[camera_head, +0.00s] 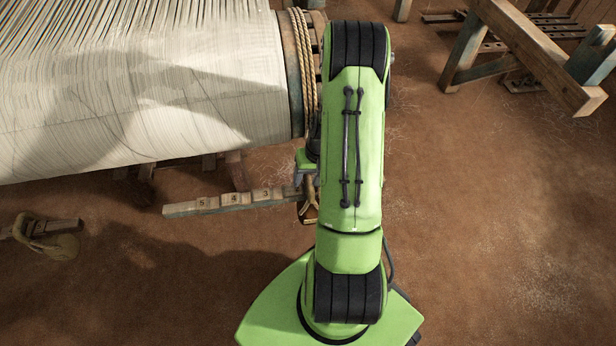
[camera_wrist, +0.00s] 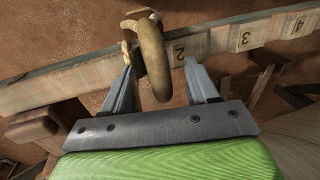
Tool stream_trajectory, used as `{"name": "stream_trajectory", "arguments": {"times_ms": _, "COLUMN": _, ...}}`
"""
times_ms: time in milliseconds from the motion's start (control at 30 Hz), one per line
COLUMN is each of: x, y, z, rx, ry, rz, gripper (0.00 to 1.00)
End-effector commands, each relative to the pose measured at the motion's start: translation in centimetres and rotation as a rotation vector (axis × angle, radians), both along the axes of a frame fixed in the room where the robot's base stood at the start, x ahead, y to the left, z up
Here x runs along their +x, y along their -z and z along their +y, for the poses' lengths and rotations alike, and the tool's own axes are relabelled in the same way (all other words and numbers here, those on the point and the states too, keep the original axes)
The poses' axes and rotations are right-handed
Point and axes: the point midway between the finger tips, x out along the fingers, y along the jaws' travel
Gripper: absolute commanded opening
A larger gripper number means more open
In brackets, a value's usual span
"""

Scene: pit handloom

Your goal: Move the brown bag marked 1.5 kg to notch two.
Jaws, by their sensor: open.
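A numbered wooden beam (camera_head: 220,203) runs below the loom, with plates 5, 4 and 3 showing in the head view. The beam also shows in the wrist view (camera_wrist: 220,40), with plates 2, 3 and 4. A thick brown ring-shaped thing (camera_wrist: 153,60) stands at the beam just left of plate 2. It may be part of the brown bag; no 1.5 kg mark is readable. My gripper (camera_wrist: 160,63) is open, with one finger on each side of this brown thing. In the head view my arm hides most of the gripper, and a small brown loop (camera_head: 308,213) shows below it.
The loom's white warp and roller (camera_head: 200,85) stand above the beam, with rope coils (camera_head: 303,55) at the roller's end. An olive-brown bag-like thing (camera_head: 55,245) lies at the left by a wooden piece. A wooden frame (camera_head: 525,50) is upper right; floor between is clear.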

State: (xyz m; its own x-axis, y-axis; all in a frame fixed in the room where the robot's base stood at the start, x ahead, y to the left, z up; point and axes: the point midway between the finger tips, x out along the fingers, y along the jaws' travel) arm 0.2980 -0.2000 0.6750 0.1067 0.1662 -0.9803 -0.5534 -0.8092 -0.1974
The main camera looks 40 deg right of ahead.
Motion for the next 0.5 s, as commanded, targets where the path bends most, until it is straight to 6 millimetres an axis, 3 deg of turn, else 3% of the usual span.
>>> {"name": "stream_trajectory", "arguments": {"times_ms": 300, "x": -0.7, "y": -8.8, "z": -1.5, "rx": -0.006, "ry": 0.001, "rz": -0.008, "gripper": 0.58}}
{"name": "stream_trajectory", "arguments": {"times_ms": 500, "x": -1.3, "y": -13.5, "z": -2.2, "rx": -0.004, "ry": 0.000, "rz": -0.007, "gripper": 0.58}}
